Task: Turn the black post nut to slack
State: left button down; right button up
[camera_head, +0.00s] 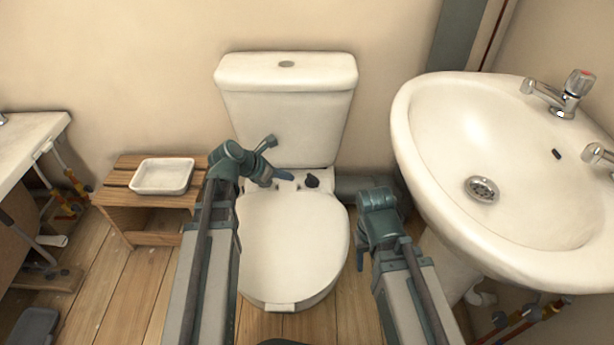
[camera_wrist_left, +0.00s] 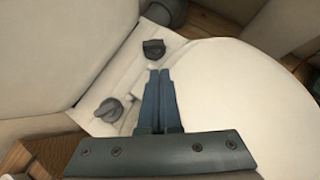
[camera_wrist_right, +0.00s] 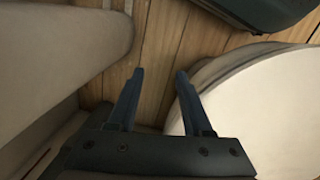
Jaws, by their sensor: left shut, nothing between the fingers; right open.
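Two black post nuts sit on the white ledge behind the toilet lid. One nut (camera_head: 312,181) shows right of my left fingertips in the head view, and near the top of the left wrist view (camera_wrist_left: 153,49). The other nut (camera_wrist_left: 109,109) shows lower left in the left wrist view; my left arm hides it in the head view. My left gripper (camera_head: 288,176) is shut and empty, its tips (camera_wrist_left: 160,74) near the upper nut with a small visible gap. My right gripper (camera_wrist_right: 160,74) is open and empty beside the toilet lid.
The white toilet lid (camera_head: 292,240) is down, with the cistern (camera_head: 286,110) behind. A white basin (camera_head: 450,150) stands right. A wooden crate (camera_head: 150,240) carrying a white tray (camera_head: 162,190) stands left. Wooden floor is clear around the bowl's front.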

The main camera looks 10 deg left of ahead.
aim_at(314, 183)
pick_arm(q)
jog(key=b+x, duration=0.6)
jog(key=x, duration=0.2)
jog(key=shift+w+f, duration=0.2)
jog(key=shift+f, duration=0.2)
jog(key=shift+w+d+f+b, duration=0.3)
jog(key=shift+d+f+b, duration=0.1)
jog(key=shift+b, duration=0.15)
jog(key=shift+w+d+r, duration=0.1)
jog(key=shift+w+d, duration=0.2)
jog(key=shift+d, duration=0.35)
jog(key=shift+a, duration=0.15)
jog(key=shift+w+a, duration=0.25)
jog(key=shift+a, duration=0.4)
